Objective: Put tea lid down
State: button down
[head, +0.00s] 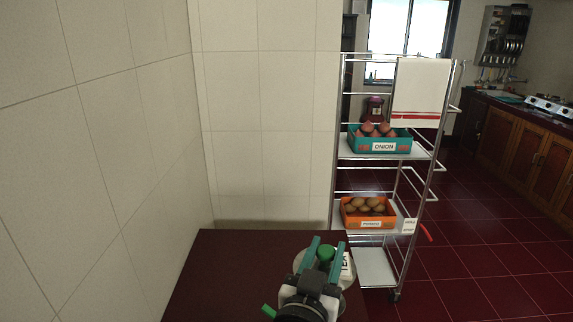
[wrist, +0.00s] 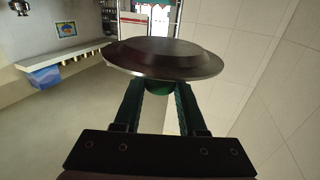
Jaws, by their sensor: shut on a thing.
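The tea lid is a dark, round metal disc (wrist: 165,60) with a green knob (head: 326,253). My gripper (head: 328,243) has green fingers shut on the knob. In the wrist view, the lid sits just beyond the fingertips of my gripper (wrist: 158,92), with the knob between them. In the head view the lid is mostly hidden by the fingers, above the near right part of the dark red table (head: 220,275). A white label with black lettering (head: 347,268) shows just right of the fingers; what it is on is hidden. I cannot tell whether the lid touches anything.
A metal rack (head: 375,265) stands behind and right of the table. It holds an onion crate (head: 378,146), an orange crate (head: 368,224) of brown round produce, and a hanging towel (head: 420,92). Tiled walls border the table at left and back. Its left part is clear.

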jog(key=s+a+f, duration=0.2)
jog(key=a+f, duration=0.1)
jog(key=f, duration=0.5)
jog(key=s+a+f, duration=0.2)
jog(key=f, duration=0.6)
jog(key=s+a+f, duration=0.2)
jog(key=a+f, duration=0.1)
jog(key=f, duration=0.5)
jog(key=shift+a+f+n+y, duration=0.2)
jog(key=shift+a+n+y, duration=0.1)
jog(key=shift+a+y, duration=0.1)
jog(key=shift+f, duration=0.1)
jog(key=shift+c, duration=2.4)
grip_release()
